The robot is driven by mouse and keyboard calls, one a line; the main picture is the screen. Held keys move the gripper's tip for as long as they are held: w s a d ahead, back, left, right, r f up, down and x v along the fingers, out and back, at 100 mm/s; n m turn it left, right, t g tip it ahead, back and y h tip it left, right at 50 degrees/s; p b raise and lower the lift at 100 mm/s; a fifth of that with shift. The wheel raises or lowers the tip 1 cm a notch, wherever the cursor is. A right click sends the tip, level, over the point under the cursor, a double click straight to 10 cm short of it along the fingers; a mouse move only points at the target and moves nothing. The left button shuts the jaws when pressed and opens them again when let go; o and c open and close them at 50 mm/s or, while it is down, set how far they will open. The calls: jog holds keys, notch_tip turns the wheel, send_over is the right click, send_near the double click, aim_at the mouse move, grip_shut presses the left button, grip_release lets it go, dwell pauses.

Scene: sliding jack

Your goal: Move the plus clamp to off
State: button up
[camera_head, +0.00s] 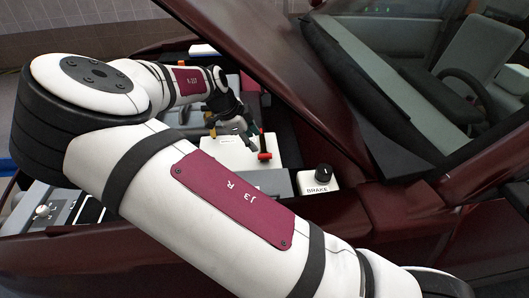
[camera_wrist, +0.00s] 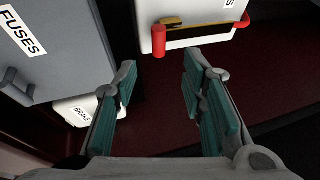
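The clamp with red parts, which I take as the plus clamp (camera_head: 264,155), stands at the right edge of a white battery box (camera_head: 222,155) in the head view. In the wrist view its red end (camera_wrist: 159,41) and a yellowish bar show at the near edge of the white box (camera_wrist: 190,12). My gripper (camera_head: 250,141) is just left of and above the clamp in the head view. In the wrist view my gripper (camera_wrist: 158,92) is open, its two teal-padded fingers apart with nothing between them. The red end lies beyond the fingertips, apart from them.
A grey box labelled FUSES (camera_wrist: 50,45) with a handle is at the left in the wrist view. A white box marked BRAKE with a black knob (camera_head: 322,171) stands right of the battery. The dark red car body (camera_head: 400,225) and raised hood (camera_head: 275,60) border the bay.

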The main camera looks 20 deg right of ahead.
aim_at(264, 155)
jog(key=x, duration=0.9)
jog(key=shift+f, duration=0.2)
grip_shut()
